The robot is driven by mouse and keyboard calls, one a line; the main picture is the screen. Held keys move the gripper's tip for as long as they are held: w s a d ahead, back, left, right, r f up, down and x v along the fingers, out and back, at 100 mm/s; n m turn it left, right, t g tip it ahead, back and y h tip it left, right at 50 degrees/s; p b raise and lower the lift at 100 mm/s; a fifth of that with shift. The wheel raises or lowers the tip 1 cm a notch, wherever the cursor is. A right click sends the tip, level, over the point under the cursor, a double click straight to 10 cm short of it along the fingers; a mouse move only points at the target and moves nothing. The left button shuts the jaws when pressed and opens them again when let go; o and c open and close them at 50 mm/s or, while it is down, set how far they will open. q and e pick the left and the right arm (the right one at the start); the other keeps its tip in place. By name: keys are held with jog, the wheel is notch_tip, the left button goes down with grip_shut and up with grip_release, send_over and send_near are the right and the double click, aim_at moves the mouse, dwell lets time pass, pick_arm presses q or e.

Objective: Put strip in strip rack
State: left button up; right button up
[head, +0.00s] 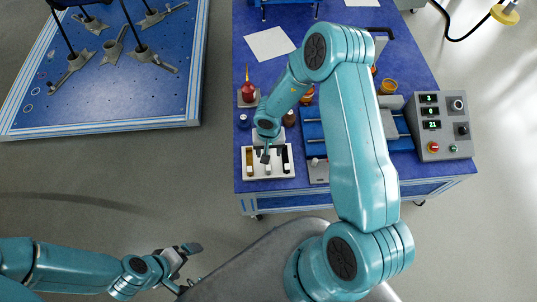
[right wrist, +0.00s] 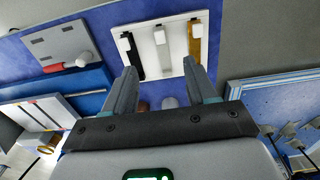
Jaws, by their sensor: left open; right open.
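A white rack (head: 277,167) lies at the near left corner of the blue table. It holds a gold strip (head: 250,160), a pale strip in the middle and a black strip (head: 286,158) side by side, each with a light end block. In the right wrist view the rack (right wrist: 147,52) shows the black strip (right wrist: 133,58) left and the gold strip (right wrist: 194,40) right. My right gripper (head: 266,156) is open and empty above the rack, fingers (right wrist: 163,82) pointing towards it. My left gripper (head: 187,264) is open and empty over the floor, away from the table.
A white sheet (head: 270,43) lies further back. A second blue table (head: 120,100) stands left.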

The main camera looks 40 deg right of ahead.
notch_tip(320, 180, up, 2)
dwell(0.6)
jog(key=s+a+n+y, duration=0.4)
jog(key=s+a, duration=1)
jog(key=a, duration=0.1)
jog(key=shift+s+f, duration=0.25)
jog(key=shift+f, duration=0.05)
dwell(0.4)
